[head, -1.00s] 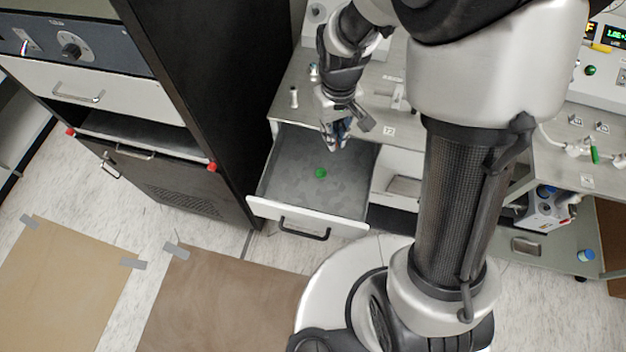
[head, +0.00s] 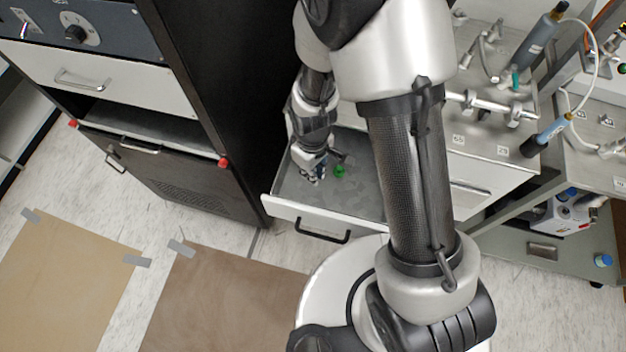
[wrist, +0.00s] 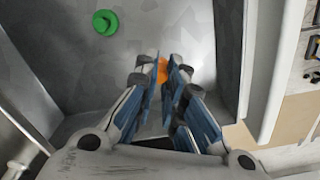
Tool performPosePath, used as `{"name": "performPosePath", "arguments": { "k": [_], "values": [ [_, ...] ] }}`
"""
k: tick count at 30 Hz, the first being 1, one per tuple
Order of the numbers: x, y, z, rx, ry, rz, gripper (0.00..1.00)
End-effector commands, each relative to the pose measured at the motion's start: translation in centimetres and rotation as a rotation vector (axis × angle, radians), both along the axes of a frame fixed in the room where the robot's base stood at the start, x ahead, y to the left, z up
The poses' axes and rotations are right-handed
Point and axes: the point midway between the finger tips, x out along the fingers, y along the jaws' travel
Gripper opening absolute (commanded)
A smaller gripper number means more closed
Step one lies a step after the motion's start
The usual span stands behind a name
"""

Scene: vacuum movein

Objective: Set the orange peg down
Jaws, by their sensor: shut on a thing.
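The orange peg (wrist: 163,70) shows in the wrist view between the fingertips of my gripper (wrist: 163,82), which is shut on it. Most of the peg is hidden by the blue-padded fingers. In the head view my gripper (head: 317,176) is over the open drawer, low at its left part; the peg cannot be made out there. I cannot tell whether the peg touches the drawer floor.
The open drawer (head: 345,207) has a grey floor and white front with a black handle. A green round piece (head: 339,171) lies in it, right of my gripper; it also shows in the wrist view (wrist: 105,22). A tall black cabinet (head: 205,100) stands left.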

Motion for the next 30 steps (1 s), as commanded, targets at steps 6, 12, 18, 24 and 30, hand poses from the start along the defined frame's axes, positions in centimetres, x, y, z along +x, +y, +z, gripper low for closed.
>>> {"name": "performPosePath", "arguments": {
  "k": [6, 12, 18, 24, 30],
  "values": [
    [0.0, 0.0, -2.0, -0.001, 0.002, -0.001, 0.00],
    [0.0, 0.0, -4.6, -0.001, 0.001, -0.001, 0.00],
    [0.0, 0.0, -4.5, 0.001, -0.001, -0.001, 0.00],
    [0.0, 0.0, -4.8, 0.000, 0.000, -0.001, 0.12],
    [0.0, 0.0, -4.8, 0.000, 0.000, -0.001, 0.25]
  ]
}}
